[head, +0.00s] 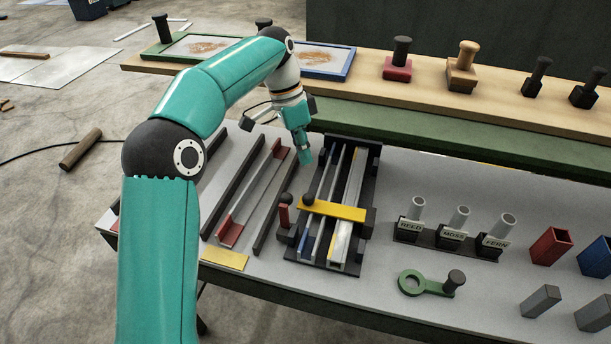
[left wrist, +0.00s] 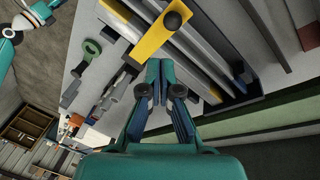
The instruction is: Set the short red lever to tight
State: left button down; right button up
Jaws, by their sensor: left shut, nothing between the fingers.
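The short red lever (head: 283,214) stands at the left front side of a black-framed fixture (head: 371,160), with a dark ball knob on top. Its tight mark cannot be read. A yellow bar (head: 345,211) crosses the fixture's long rails, with another dark knob at its left end. My left gripper (head: 305,158) is shut and empty, pointing down near the fixture's back left end, behind the red lever and apart from it. In the left wrist view, its fingertips (left wrist: 160,66) are together, near the yellow bar (left wrist: 155,38). The red lever cannot be made out there. My right gripper is not in view.
Left of the fixture is a red-ended channel (head: 230,234) between dark rails. Right stand labelled tubes (head: 460,218), a green ring handle (head: 412,283) and red and blue boxes (head: 551,246). A raised wooden shelf (head: 430,85) with stamps runs behind.

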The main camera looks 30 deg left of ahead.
aim_at(310, 197)
pick_arm(q)
jog(key=x, duration=0.9)
jog(key=shift+a+f, duration=0.1)
jog(key=shift+f, duration=0.1)
jog(key=shift+s+a+f, duration=0.1)
jog(key=shift+s+a, duration=0.1)
jog(key=shift+s, duration=0.05)
jog(key=shift+s+a+r+p, duration=0.2)
jog(key=shift+s+a+p, duration=0.15)
jog(key=shift+s+a, duration=0.8)
jog(key=shift+d, duration=0.1)
jog(key=shift+s, duration=0.1)
